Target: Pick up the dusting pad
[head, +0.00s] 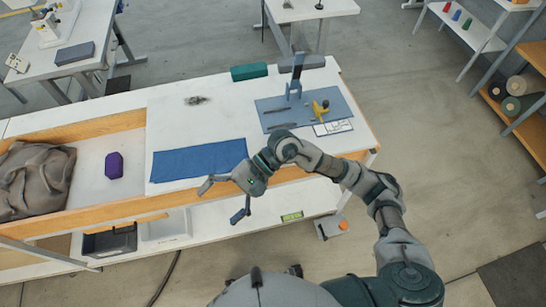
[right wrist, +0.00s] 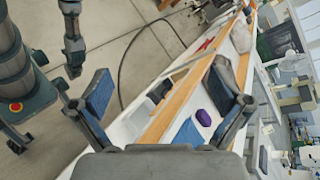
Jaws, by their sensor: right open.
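A purple faceted block (head: 114,165) sits on the white tabletop left of a blue cloth (head: 198,159). It looks most like the dusting pad, but I cannot be sure. In the right wrist view the purple block (right wrist: 203,117) shows beside the blue cloth (right wrist: 188,135), near the right finger. My right gripper (head: 222,202) is open and empty, above the table's front edge, right of the block and apart from it. The right wrist view shows its two fingers (right wrist: 160,85) spread wide. My left gripper does not show in the head view.
A crumpled grey-brown bag (head: 35,180) lies left of the block. A blue mat (head: 270,120) with tools and a yellow-handled item (head: 320,108) lies at the right. A green block (head: 249,71) stands at the back. A dark smudge (head: 197,100) marks the white top.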

